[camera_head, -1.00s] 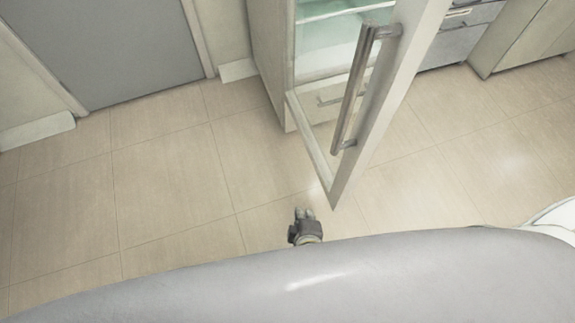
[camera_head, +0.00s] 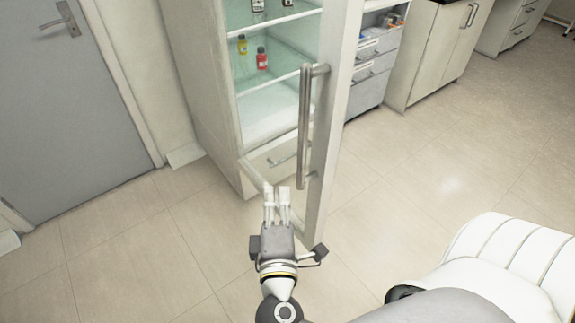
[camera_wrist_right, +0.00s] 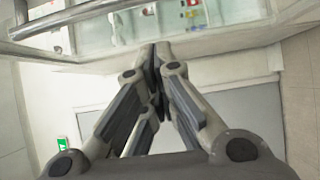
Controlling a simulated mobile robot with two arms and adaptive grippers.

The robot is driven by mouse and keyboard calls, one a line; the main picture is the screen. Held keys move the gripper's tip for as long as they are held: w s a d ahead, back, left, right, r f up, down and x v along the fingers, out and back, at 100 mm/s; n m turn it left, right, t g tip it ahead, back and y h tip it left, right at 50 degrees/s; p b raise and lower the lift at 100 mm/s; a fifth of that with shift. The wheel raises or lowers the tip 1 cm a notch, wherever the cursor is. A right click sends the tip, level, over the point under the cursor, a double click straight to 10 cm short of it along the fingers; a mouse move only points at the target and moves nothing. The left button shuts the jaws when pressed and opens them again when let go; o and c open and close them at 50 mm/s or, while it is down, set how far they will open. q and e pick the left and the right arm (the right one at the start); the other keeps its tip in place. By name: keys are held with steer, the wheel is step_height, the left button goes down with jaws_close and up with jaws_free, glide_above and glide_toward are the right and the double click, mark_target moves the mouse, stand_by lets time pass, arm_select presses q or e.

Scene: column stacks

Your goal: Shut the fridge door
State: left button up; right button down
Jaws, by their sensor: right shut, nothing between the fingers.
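The fridge (camera_head: 196,90) is a tall white cabinet with glass shelves, and its door stands open. The glass door (camera_head: 322,140) has a white frame and swings out toward me, with a long vertical metal handle (camera_head: 303,125) on it. My right gripper (camera_head: 278,190) is shut and empty, just left of the handle's lower end and near the door's bottom edge in the head view. I cannot tell if it touches the door. In the right wrist view the closed fingers (camera_wrist_right: 160,50) point at the open fridge, with a metal bar (camera_wrist_right: 85,14) at upper left. My left gripper is out of view.
Several small bottles, including a red one (camera_head: 262,59), stand on the fridge shelves. A grey door (camera_head: 75,110) is to the left. Drawers (camera_head: 372,75) and a white cabinet (camera_head: 435,55) stand to the right. The tiled floor (camera_head: 440,190) is clear.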

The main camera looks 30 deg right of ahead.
steer(key=w+d+p, duration=0.3)
steer(key=w+d, duration=0.2)
steer(key=d, duration=0.1)
steer(key=shift+w+d, duration=0.2)
steer(key=shift+w, duration=0.05)
steer(key=shift+d, duration=0.1)
